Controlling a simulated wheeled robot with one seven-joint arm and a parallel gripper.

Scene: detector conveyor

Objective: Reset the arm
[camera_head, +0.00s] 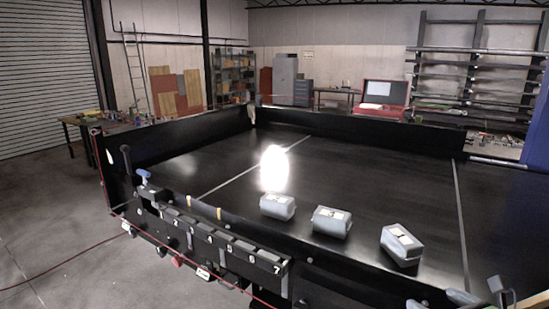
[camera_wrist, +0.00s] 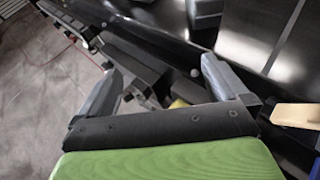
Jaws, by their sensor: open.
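My gripper (camera_wrist: 160,66) shows in the wrist view with its two grey fingers spread wide apart. No object is held between them. Below the fingers are its dark bracket and green body. It hangs over the conveyor's near side wall, with floor to the left and the dark belt to the upper right. Grey parts at the bottom right edge of the head view look like the end of my arm, but most of it is cut off there.
Three grey boxes (camera_head: 277,207) (camera_head: 331,221) (camera_head: 401,245) with pale labels lie apart on the black conveyor (camera_head: 350,170). A numbered panel (camera_head: 225,245) is fixed along its near wall. A red toolbox (camera_head: 383,98) stands behind. Concrete floor (camera_head: 60,220) at left is mostly clear.

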